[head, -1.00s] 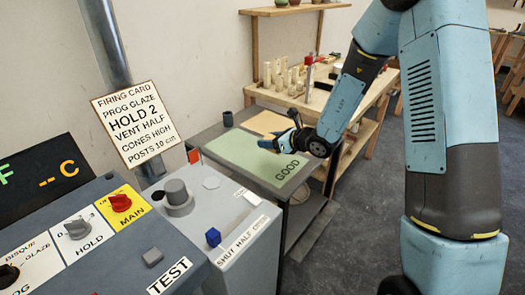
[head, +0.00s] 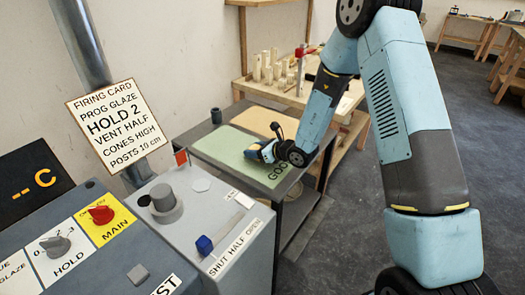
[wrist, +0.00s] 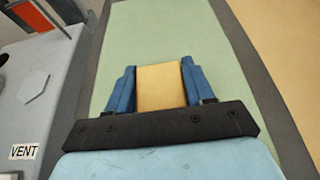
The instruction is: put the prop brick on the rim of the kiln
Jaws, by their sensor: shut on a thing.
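The prop brick, a yellow-tan block (wrist: 160,88), sits between the two blue fingers of my gripper (wrist: 158,75) in the wrist view. My gripper is shut on it. In the head view my gripper (head: 262,151) is low over the green mat (head: 228,145) marked GOOD; the brick is hidden there. I cannot tell whether the brick touches the mat. The kiln seems to be the light grey box (head: 225,207) left of the mat, with a SHUT HALF OPEN slider and a grey round plug; it also shows at the left of the wrist view (wrist: 45,115). I cannot make out its rim.
A control console (head: 110,262) with dials stands front left, below the firing card (head: 118,125). A tan mat (head: 262,121) lies beside the green one, and a dark cup (head: 216,116) stands near its corner. A wooden bench (head: 290,98) with several posts stands behind.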

